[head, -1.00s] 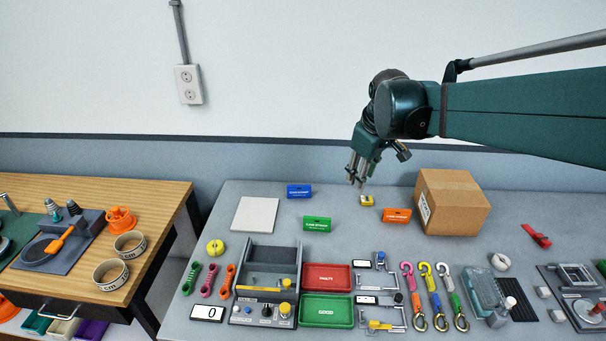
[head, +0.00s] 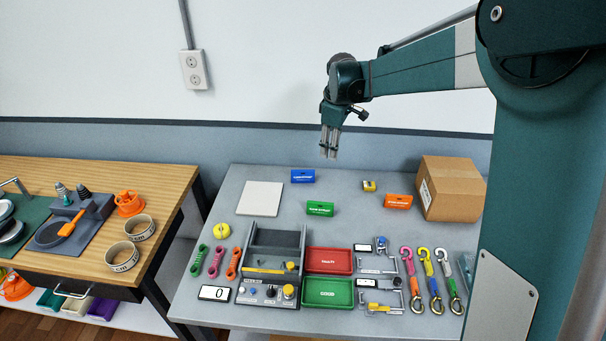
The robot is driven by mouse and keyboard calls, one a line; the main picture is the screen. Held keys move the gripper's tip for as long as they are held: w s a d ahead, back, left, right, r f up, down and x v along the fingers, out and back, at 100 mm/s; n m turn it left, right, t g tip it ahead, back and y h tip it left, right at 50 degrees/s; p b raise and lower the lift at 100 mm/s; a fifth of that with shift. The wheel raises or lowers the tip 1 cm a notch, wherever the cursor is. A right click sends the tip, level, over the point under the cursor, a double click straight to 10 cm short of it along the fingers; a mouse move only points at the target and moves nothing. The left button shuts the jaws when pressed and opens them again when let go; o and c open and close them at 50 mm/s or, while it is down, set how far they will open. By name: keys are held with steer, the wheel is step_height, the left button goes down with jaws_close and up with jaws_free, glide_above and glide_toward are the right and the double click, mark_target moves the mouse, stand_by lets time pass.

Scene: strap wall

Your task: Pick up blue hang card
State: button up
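The blue hang card (head: 303,176) stands at the back of the grey table, right of a pale square plate. My gripper (head: 328,154) is in the air above the back of the table, slightly right of the blue card and apart from it. Its fingers point down with nothing visible between them. They look slightly parted, but are too small to judge clearly.
A green card (head: 320,208), an orange card (head: 398,201) and a small yellow item (head: 369,186) stand nearby. A cardboard box (head: 450,188) is at the right. A pale plate (head: 260,198) lies at the left. Red (head: 329,261) and green (head: 327,292) trays lie in front.

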steer(key=w+a+f+n+g+p, duration=0.1)
steer(key=w+a+f+n+p, duration=0.15)
steer(key=w+a+f, duration=0.35)
steer(key=n, duration=0.2)
glide_above(303, 175)
steer(key=w, duration=0.1)
steer(key=shift+g, duration=0.4)
steer(key=f, duration=0.7)
steer(key=shift+d+p, duration=0.25)
steer(key=shift+p, duration=0.05)
steer(key=shift+w+a+f+n, duration=0.15)
steer(key=shift+a+f+n, duration=0.15)
steer(key=shift+f, duration=0.3)
steer(key=shift+f, duration=1.3)
steer(key=shift+s+f, duration=0.2)
steer(key=shift+f, duration=2.4)
